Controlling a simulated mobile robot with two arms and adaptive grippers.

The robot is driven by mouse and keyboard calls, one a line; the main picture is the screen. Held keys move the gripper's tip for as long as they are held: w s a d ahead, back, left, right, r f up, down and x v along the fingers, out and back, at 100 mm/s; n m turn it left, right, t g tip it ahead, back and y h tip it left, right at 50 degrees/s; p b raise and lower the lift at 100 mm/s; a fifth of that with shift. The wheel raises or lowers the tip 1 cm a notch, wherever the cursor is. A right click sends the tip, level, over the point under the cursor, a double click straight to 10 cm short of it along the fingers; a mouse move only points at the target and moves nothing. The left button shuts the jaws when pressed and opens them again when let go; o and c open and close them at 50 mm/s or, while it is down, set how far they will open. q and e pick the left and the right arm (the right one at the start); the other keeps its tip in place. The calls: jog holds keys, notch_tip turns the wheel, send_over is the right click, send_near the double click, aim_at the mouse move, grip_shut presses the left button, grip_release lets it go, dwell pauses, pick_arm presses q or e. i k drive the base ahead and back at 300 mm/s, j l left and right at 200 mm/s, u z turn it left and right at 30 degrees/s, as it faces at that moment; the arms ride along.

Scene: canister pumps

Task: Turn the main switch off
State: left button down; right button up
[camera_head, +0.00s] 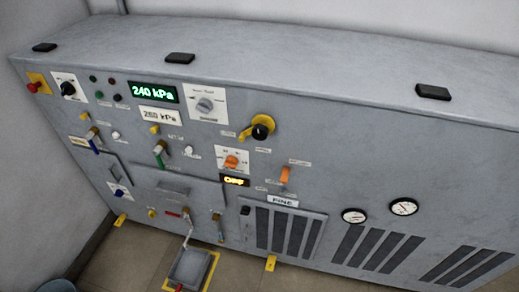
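A large grey control cabinet (330,140) fills the camera_head view. I cannot read which control is labelled the main switch. Rotary controls on its front include a black knob on a white plate (68,88) at the far left, a grey knob on a white plate (205,104) at upper middle, a black knob on a yellow base (261,129), and an orange knob on a white plate (231,161). The small labels are too blurred to read. Neither gripper is in view.
A green display (153,93) reads 240 kPa. A red button on yellow (37,84) is at far left.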

aim_at(67, 89)
jog(key=u, duration=0.75)
